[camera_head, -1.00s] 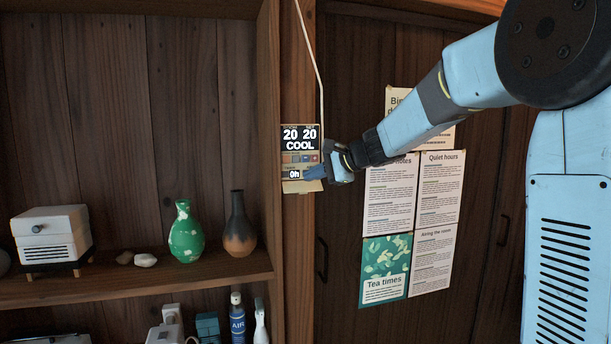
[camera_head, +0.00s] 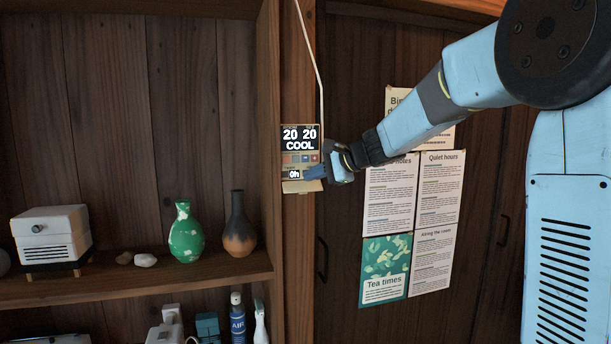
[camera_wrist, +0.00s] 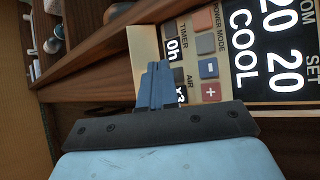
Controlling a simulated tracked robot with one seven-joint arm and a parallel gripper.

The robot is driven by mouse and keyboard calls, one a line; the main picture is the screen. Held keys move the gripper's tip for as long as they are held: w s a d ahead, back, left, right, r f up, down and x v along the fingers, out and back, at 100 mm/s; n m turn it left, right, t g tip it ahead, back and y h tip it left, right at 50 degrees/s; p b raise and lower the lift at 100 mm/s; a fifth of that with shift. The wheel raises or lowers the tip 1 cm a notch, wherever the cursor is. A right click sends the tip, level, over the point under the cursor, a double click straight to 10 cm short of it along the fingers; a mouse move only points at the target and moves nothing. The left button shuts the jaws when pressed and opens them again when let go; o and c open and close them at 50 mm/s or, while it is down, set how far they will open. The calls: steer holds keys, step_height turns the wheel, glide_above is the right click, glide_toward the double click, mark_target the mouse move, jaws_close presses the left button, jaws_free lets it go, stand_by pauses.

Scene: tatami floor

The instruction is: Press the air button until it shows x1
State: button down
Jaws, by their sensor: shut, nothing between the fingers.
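The control panel (camera_head: 300,140) is fixed to a wooden post; its screen reads 20 20 COOL. In the wrist view the panel is turned on its side, with the screen (camera_wrist: 270,50) at the right. The TIMER display (camera_wrist: 172,49) reads 0h. The AIR display (camera_wrist: 181,95) shows an x and a digit, partly covered by my fingers, that I cannot read surely. Contact is unclear.
The red plus button (camera_wrist: 211,91) and blue minus button (camera_wrist: 208,67) lie close to my fingers. A cord (camera_head: 314,60) runs above the panel. Shelves with a green vase (camera_head: 186,235) and brown vase (camera_head: 238,228) stand left; posters (camera_head: 436,185) hang right.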

steer(key=shift+w, duration=0.1)
steer(key=shift+w+a, duration=0.1)
steer(key=shift+w, duration=0.2)
steer(key=shift+w+a, duration=0.1)
steer(key=shift+w, duration=0.25)
stand_by(0.8)
steer(key=shift+s, duration=0.15)
steer(key=shift+s+d, duration=0.25)
steer(key=shift+s, duration=0.4)
steer(key=shift+s+d, duration=0.25)
steer(key=shift+s, duration=0.55)
steer(key=shift+s+d, duration=0.2)
steer(key=shift+s, duration=0.6)
steer(key=shift+s+d, duration=0.25)
steer(key=shift+s, duration=0.55)
